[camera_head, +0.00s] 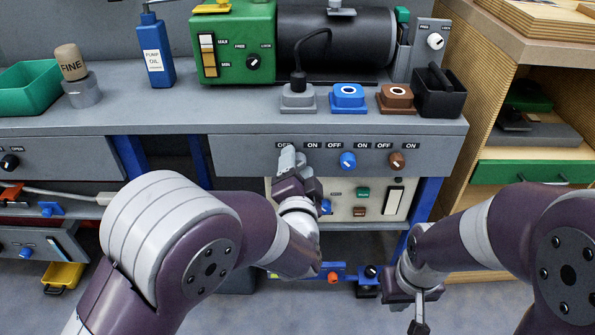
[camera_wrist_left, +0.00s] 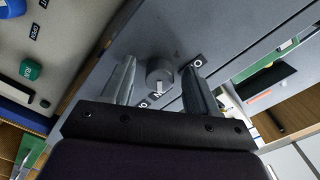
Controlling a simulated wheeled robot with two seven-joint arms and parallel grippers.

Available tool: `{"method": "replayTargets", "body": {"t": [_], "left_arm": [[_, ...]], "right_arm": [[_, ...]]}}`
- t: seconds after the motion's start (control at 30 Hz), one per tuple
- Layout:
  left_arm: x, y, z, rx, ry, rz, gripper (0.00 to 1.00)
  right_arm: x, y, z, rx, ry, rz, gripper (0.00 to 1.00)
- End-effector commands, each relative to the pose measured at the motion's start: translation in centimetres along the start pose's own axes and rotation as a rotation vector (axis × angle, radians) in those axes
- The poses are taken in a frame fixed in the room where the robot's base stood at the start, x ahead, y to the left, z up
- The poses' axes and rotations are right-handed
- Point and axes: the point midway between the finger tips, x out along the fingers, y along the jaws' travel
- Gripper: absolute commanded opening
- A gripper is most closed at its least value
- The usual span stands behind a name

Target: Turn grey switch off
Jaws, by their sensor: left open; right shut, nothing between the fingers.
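The grey switch (camera_wrist_left: 160,74) is a round knob with a pale mark on the grey front panel (camera_head: 235,157). In the left wrist view it lies between the two spread fingers of my left gripper (camera_wrist_left: 163,80), with gaps visible at the sides. In the head view my left gripper (camera_head: 290,162) is up at the panel below the OFF and ON labels and hides the grey knob. I cannot tell exactly which way the knob points. My right gripper (camera_head: 419,318) is shut and empty, low at the right, away from the panel.
A blue knob (camera_head: 347,160) and a brown knob (camera_head: 397,160) sit to the right on the same panel. A cream control box (camera_head: 340,205) is below. Grey, blue and brown sockets stand on the bench (camera_head: 215,112) above, with a black cable in the grey socket (camera_head: 297,99).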

Motion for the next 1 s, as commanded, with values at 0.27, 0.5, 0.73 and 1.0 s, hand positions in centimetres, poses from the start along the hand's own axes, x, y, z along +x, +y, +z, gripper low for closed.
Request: {"method": "replayTargets", "body": {"t": [0.27, 0.5, 0.73, 1.0], "left_arm": [[0.02, -0.01, -0.03, 0.0, 0.0, 0.0, 0.39], [0.0, 0.0, -0.03, -0.001, 0.0, 0.001, 0.03], [-0.01, -0.01, -0.05, -0.042, 0.0, 0.001, 0.03], [-0.01, -0.01, -0.07, -0.216, 0.0, 0.001, 0.03]], "right_arm": [[-0.03, 0.0, -0.01, 0.0, 0.0, 0.0, 0.0], [-0.03, 0.0, 0.0, 0.0, 0.0, 0.0, 0.0], [-0.23, 0.0, -0.03, 0.0, 0.0, 0.0, 0.0], [-0.8, 0.0, -0.1, 0.0, 0.0, 0.0, 0.0]]}}
